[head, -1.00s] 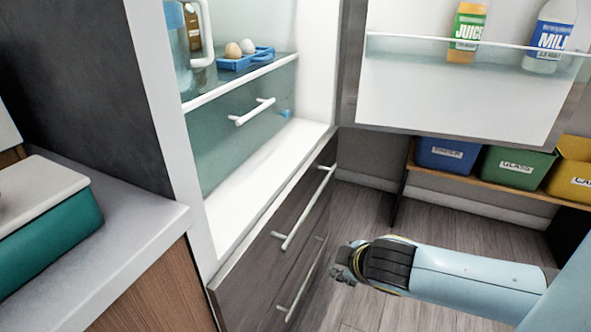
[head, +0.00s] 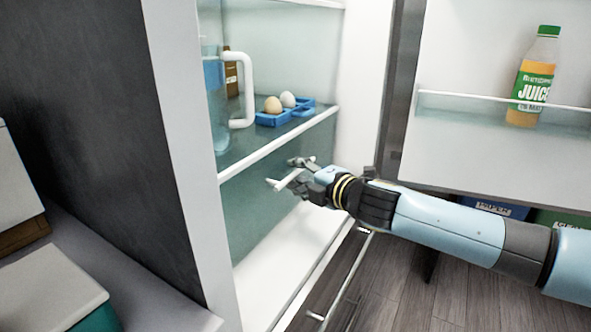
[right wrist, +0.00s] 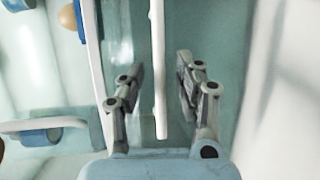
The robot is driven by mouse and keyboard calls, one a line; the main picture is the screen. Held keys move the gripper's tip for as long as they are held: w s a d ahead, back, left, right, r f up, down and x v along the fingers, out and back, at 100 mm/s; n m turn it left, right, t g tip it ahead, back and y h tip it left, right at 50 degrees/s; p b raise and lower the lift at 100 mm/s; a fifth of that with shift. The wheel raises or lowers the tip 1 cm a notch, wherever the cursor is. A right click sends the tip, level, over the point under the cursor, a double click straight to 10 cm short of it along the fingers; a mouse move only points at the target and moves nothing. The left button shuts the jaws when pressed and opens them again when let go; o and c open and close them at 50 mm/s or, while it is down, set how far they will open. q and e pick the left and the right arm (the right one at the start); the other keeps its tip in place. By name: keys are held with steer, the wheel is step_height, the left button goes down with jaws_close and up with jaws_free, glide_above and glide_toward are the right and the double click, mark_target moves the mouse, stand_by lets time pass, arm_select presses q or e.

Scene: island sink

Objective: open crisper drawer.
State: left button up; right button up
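The crisper drawer (head: 255,205) is the clear greenish panel below the fridge shelf; it looks closed. My right gripper (head: 284,173) is in front of it, reaching in from the right. In the right wrist view, the drawer's white bar handle (right wrist: 158,75) runs between the two spread fingers of my right gripper (right wrist: 160,82), with a gap on each side. The fingers are open and not clamped on the handle. In the head view the gripper partly covers the handle. My left gripper is not in view.
A glass shelf (head: 280,143) above holds a blue egg tray (head: 272,120) with eggs and a pitcher with a white handle (head: 243,90). The open fridge door (head: 470,60) at right carries a juice bottle (head: 531,80). A grey counter (head: 150,290) is at lower left.

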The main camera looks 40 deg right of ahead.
steer(key=shift+w+f, duration=0.1)
steer(key=shift+w, duration=0.6)
jaws_close()
